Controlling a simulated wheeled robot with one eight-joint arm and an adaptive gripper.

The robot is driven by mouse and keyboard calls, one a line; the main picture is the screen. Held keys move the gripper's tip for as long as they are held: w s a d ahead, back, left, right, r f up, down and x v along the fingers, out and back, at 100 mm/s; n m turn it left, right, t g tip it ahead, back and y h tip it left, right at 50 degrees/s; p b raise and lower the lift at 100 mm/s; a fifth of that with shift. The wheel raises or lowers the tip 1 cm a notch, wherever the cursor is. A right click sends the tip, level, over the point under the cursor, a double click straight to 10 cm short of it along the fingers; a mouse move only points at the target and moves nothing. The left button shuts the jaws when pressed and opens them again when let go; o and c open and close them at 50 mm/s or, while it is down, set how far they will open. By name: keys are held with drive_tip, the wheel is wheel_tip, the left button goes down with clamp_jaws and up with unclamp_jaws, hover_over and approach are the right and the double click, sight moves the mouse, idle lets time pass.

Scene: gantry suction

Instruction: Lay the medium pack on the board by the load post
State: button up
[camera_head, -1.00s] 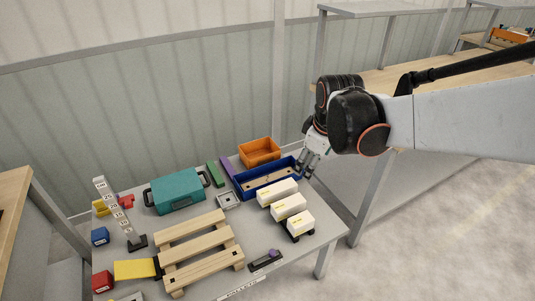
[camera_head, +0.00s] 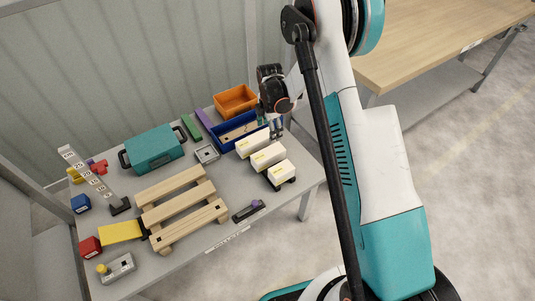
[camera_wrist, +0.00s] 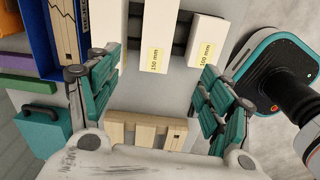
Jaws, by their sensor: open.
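Three cream packs lie side by side on a dark rack at the table's right: a far pack (camera_head: 252,142), a middle pack (camera_head: 268,156) and a near, shortest pack (camera_head: 281,172). In the wrist view the middle pack (camera_wrist: 156,35) has a yellow label and lies between my finger lines, beside the shortest pack (camera_wrist: 206,40). My gripper (camera_head: 276,128) is open and empty, just beyond the far pack; its teal fingers (camera_wrist: 157,75) are spread apart. A slatted wooden pallet (camera_head: 182,208) lies mid-table. A tilted white numbered post (camera_head: 86,173) stands left of it. I cannot tell which is the board.
A blue bin (camera_head: 226,142) and an orange bin (camera_head: 235,99) stand behind the packs. A teal case (camera_head: 154,150) lies at the back. A yellow plate (camera_head: 119,231), a red block (camera_head: 89,246) and a blue block (camera_head: 81,203) are at the left. A dark purple-topped tool (camera_head: 248,210) lies at the front.

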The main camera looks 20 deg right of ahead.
sight(268, 152)
drive_tip(key=shift+n, duration=0.5)
drive_tip(key=f+b, duration=0.1)
drive_tip(key=f, duration=0.3)
drive_tip(key=f+b, duration=0.1)
drive_tip(key=f, duration=0.3)
drive_tip(key=f+b, duration=0.1)
drive_tip(key=f, duration=0.3)
drive_tip(key=shift+w, duration=0.3)
drive_tip(key=shift+w+f+b, duration=0.15)
drive_tip(key=shift+f+b, duration=0.55)
drive_tip(key=shift+f, duration=0.65)
drive_tip(key=shift+w+f+b, duration=0.1)
drive_tip(key=shift+f+b, duration=0.6)
drive_tip(key=shift+f, duration=0.65)
drive_tip(key=shift+r, duration=0.1)
drive_tip(key=c, duration=1.4)
drive_tip(key=shift+r, duration=0.1)
